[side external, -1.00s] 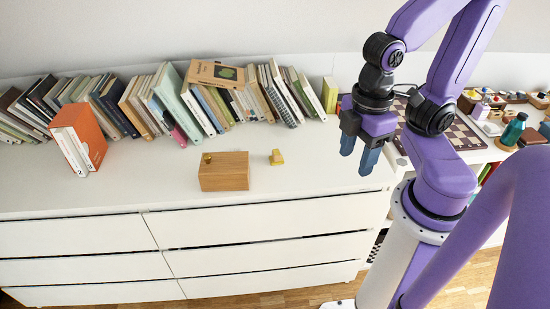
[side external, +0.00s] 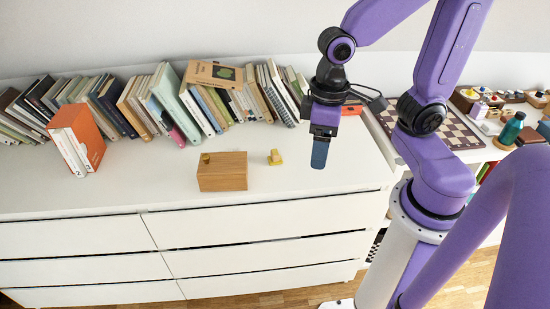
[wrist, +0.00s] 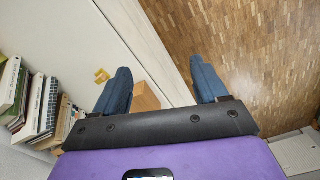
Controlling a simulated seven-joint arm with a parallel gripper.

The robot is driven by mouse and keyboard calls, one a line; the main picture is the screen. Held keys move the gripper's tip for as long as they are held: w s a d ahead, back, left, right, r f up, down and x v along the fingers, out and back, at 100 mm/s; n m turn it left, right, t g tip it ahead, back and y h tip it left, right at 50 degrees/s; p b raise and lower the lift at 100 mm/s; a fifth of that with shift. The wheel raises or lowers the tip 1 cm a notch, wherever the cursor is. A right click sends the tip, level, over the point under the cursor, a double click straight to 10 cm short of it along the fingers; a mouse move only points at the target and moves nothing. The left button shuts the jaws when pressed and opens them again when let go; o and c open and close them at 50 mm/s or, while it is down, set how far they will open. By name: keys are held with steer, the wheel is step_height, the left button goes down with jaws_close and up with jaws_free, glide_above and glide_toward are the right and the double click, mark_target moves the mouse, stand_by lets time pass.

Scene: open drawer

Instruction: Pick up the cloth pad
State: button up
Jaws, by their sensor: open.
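I cannot make out a cloth pad for certain in either view. A small yellow object (side external: 275,157) sits on the white dresser top; it also shows in the wrist view (wrist: 102,76). A wooden box (side external: 222,171) with a small brass-coloured knob stands to its left, and its corner shows beyond a finger in the wrist view (wrist: 146,98). My gripper (side external: 319,160) hangs above the dresser, right of the yellow object, fingers down. In the wrist view my gripper (wrist: 160,72) is open, with nothing between its blue fingers.
A row of books (side external: 185,105) lines the back of the dresser (side external: 120,185). An orange-and-white book pair (side external: 78,140) stands at left. An orange object (side external: 352,110) lies behind my gripper. A chessboard (side external: 455,132) is at right.

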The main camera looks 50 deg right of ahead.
steer(key=w+f+m, duration=0.1)
steer(key=w+m, duration=0.8)
steer(key=m, duration=2.2)
glide_above(276, 152)
step_height(276, 152, down, 7)
steer(key=f, duration=1.2)
steer(key=shift+w+a, duration=0.2)
steer(key=shift+s+d+f, duration=0.1)
steer(key=shift+d+f, duration=0.05)
steer(key=shift+f, duration=1.15)
steer(key=shift+s+d+f, duration=0.1)
steer(key=shift+f, duration=1.15)
steer(key=c, duration=1.1)
